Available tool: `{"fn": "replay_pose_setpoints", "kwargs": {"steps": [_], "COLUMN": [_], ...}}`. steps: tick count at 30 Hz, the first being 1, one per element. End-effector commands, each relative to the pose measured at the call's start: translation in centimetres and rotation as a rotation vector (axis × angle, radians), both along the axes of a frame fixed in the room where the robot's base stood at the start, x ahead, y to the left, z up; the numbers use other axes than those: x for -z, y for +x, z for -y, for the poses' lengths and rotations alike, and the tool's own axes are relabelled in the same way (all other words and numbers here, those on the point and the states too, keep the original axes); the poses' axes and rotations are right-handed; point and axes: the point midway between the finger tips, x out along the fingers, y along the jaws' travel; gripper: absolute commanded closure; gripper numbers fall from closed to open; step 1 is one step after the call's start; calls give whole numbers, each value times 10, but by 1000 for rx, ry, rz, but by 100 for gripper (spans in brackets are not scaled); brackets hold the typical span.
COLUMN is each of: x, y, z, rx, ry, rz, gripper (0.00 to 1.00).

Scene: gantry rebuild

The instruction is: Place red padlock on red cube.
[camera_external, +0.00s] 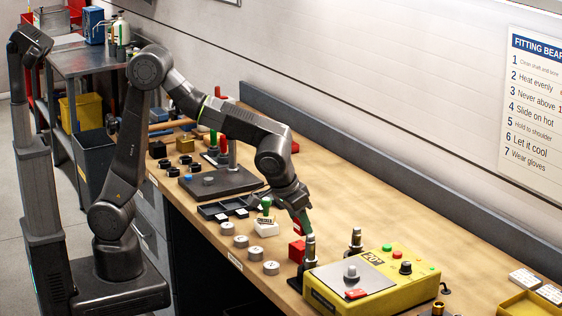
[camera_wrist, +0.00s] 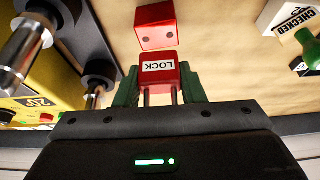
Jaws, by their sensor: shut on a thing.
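My gripper (camera_wrist: 160,90) is shut on the red padlock (camera_wrist: 158,72), with green finger pads on either side of its body. The padlock has a white LOCK label, and its metal shackle points back toward my gripper. The red cube (camera_wrist: 156,26) is just past the padlock in the wrist view; whether they touch cannot be told. In the external view my gripper (camera_external: 302,222) points down above the red cube (camera_external: 297,250), which sits on the bench near its front edge. The padlock is mostly hidden by the fingers there.
A yellow heater box (camera_external: 380,275) and upright metal posts (camera_external: 310,249) stand close to the right of the cube. A green-handled stamp (camera_external: 265,222) and several grey discs (camera_external: 270,268) are to the left.

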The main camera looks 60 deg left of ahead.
Motion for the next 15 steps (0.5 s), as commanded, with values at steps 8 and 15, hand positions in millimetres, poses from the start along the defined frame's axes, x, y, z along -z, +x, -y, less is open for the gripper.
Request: {"fn": "replay_pose_setpoints", "kwargs": {"steps": [8,15], "x": [30,32], "y": [0,0], "z": [0,0], "rx": [0,0], "ry": [-1,-1], "rz": [-1,0], "gripper": [88,88]}}
